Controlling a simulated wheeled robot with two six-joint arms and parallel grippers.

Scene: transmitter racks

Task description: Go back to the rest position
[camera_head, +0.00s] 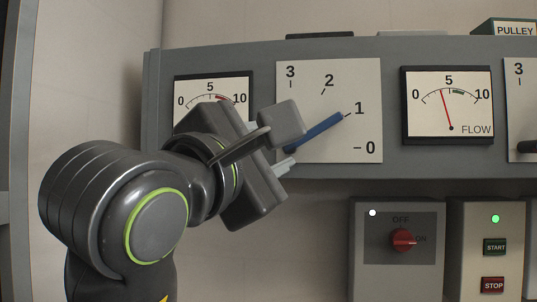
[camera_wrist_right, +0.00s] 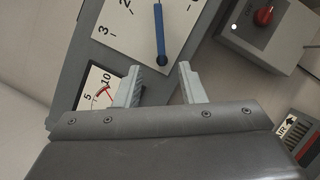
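A single arm shows in the head view, at the left. Its gripper (camera_head: 284,143) matches the right wrist view, so I take it as my right gripper. In that view its two fingers (camera_wrist_right: 158,68) stand apart with nothing between them. It is in front of the left edge of a white dial (camera_head: 335,90), close to the base of a blue lever (camera_head: 322,128). The lever points to 1. In the right wrist view the lever (camera_wrist_right: 160,30) lies beyond the fingertips, seemingly apart from them. My left gripper is in neither view.
A gauge (camera_head: 230,90) is partly hidden behind my arm. The FLOW gauge (camera_head: 440,105) is right of the dial. Below are a box with a red knob (camera_head: 402,240) turned to ON and a START/STOP box (camera_head: 495,210) with a green light. A wall and frame stand at left.

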